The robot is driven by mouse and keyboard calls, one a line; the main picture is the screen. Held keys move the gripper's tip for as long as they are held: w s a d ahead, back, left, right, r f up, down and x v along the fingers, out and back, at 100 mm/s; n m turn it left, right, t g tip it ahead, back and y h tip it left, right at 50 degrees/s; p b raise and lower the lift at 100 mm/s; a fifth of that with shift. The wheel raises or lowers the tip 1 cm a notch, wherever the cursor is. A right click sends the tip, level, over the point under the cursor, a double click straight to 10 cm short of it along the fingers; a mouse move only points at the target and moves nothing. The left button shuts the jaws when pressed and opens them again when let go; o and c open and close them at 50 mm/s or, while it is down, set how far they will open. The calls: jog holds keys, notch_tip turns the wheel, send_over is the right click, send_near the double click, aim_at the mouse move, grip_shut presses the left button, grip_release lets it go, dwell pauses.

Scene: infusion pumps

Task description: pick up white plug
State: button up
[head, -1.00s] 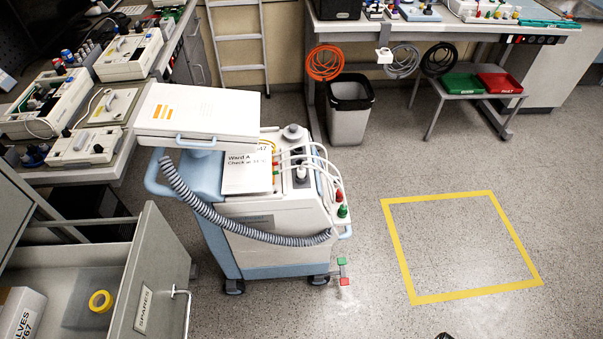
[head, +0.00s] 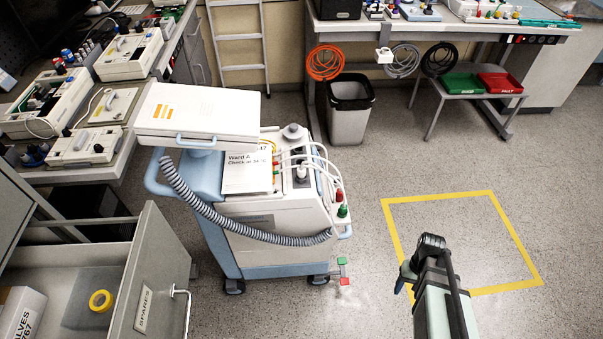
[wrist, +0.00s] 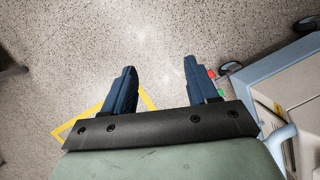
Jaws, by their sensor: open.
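A white plug (head: 384,55) hangs at the front edge of the back bench, beside a coiled grey cable (head: 402,62). My gripper (wrist: 161,76) shows in the wrist view with its two dark blue fingers wide apart and nothing between them. Below it is bare speckled floor. In the head view my arm reaches in from the bottom, right of the cart and over the yellow floor square, well in front of the plug and apart from it. The plug is not in the wrist view.
A wheeled cart (head: 270,255) with a hose stands at centre; its side shows at the right of the wrist view (wrist: 285,85). A bin (head: 348,120) and a low stand with green (head: 465,86) and red (head: 501,84) trays are near the bench. The floor between is clear.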

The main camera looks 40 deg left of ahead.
jog(key=w+a+r+n+t, duration=0.1)
jog(key=w+a+r, duration=0.2)
jog(key=a+r, duration=0.15)
jog(key=w+a+r+n, duration=0.1)
jog(key=w+a+r, duration=0.15)
jog(key=a, duration=0.35)
jog(key=n+t+y, duration=0.3)
jog(key=n, duration=0.3)
send_near(302, 166)
jog(key=shift+w+a+f, duration=0.1)
jog(key=shift+a+f, duration=0.2)
jog(key=shift+f, duration=1.5)
jog(key=shift+w+a+f, duration=0.1)
jog(key=shift+a+f, duration=0.15)
jog(key=shift+f, duration=1.5)
jog(key=shift+a+f, duration=0.3)
jog(key=shift+f, duration=1.5)
grip_shut()
